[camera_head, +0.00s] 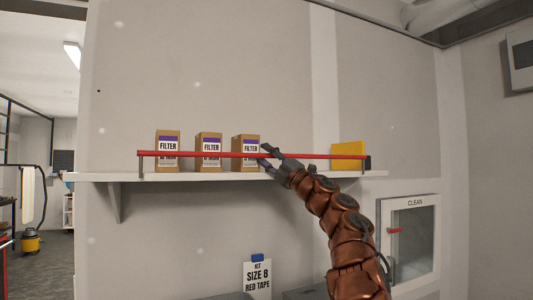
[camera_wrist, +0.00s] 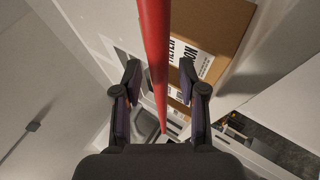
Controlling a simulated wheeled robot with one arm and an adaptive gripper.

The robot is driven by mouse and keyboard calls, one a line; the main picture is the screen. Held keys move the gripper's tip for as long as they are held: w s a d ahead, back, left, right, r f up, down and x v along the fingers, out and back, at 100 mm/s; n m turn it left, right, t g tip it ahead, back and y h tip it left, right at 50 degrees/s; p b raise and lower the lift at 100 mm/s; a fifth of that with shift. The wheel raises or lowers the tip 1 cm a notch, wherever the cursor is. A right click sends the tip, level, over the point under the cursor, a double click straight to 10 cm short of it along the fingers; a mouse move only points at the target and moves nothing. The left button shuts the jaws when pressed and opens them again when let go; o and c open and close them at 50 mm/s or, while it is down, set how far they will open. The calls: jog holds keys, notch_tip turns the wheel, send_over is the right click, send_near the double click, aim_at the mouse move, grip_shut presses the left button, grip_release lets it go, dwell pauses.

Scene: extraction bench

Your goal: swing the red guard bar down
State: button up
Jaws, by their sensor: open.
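The red guard bar (camera_head: 200,154) runs level across the front of the white shelf (camera_head: 190,177), raised a little above the shelf surface. A dark block holds its right end, and a thin post stands at its left end. My gripper (camera_head: 263,157) is at the bar, right of its middle, in front of the rightmost filter box. In the wrist view the bar (camera_wrist: 154,45) passes between the two open fingers of my gripper (camera_wrist: 158,80). I see a gap on both sides of the bar, so the fingers do not look closed on it.
Filter boxes (camera_head: 168,138) (camera_head: 208,140) (camera_head: 244,140) stand on the shelf behind the bar, and a yellow box (camera_head: 348,149) stands at the right. Below are a kit sign (camera_head: 257,277) and a cabinet marked CLEAN (camera_head: 414,240). The space in front of the shelf's left part is free.

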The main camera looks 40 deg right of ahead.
jog(key=shift+w, duration=0.1)
grip_shut()
dwell(0.4)
dwell(0.3)
